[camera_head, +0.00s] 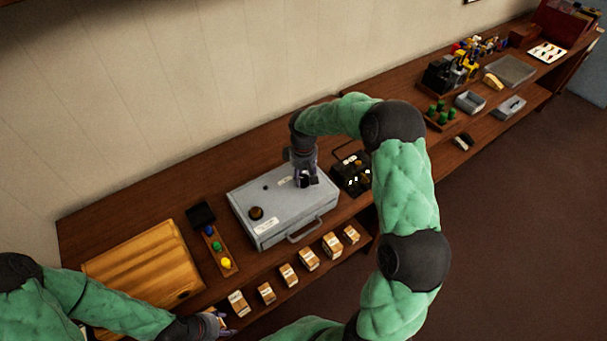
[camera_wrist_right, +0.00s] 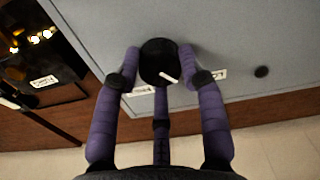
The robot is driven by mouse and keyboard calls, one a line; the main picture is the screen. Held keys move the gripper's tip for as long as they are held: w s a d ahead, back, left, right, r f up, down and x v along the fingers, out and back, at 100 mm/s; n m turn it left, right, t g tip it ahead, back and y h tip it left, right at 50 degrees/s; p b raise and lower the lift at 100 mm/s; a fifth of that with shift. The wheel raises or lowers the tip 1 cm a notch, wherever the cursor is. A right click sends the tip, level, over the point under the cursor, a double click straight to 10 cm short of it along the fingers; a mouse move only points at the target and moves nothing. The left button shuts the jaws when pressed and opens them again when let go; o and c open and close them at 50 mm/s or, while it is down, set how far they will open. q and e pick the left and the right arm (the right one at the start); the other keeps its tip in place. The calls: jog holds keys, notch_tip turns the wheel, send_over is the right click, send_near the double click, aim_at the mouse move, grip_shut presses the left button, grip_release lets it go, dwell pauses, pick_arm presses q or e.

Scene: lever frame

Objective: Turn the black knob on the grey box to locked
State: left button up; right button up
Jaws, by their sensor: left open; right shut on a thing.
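The grey box (camera_head: 283,222) lies flat on the bench, its handle toward the front edge. The black knob (camera_wrist_right: 158,55) is on its top, with a white mark (camera_wrist_right: 170,77) pointing down and right in the right wrist view. White labels sit on either side, one at the left (camera_wrist_right: 140,91) and one at the right (camera_wrist_right: 217,73); their text is unreadable. My right gripper (camera_head: 307,180) is shut on the knob, its fingers around it. My left gripper (camera_head: 214,321) is open at the front edge, near the small cartons.
A brown round knob (camera_head: 256,213) is also on the box. A dark device (camera_head: 352,172) stands right of the box. Several small cartons (camera_head: 289,275) line the front.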

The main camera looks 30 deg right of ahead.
aim_at(303, 179)
jog(key=shift+n, duration=0.5)
jog(key=o, duration=1.1)
jog(key=shift+o, duration=0.2)
notch_tip(303, 179, up, 12)
jog(key=shift+f, duration=0.1)
dwell(0.3)
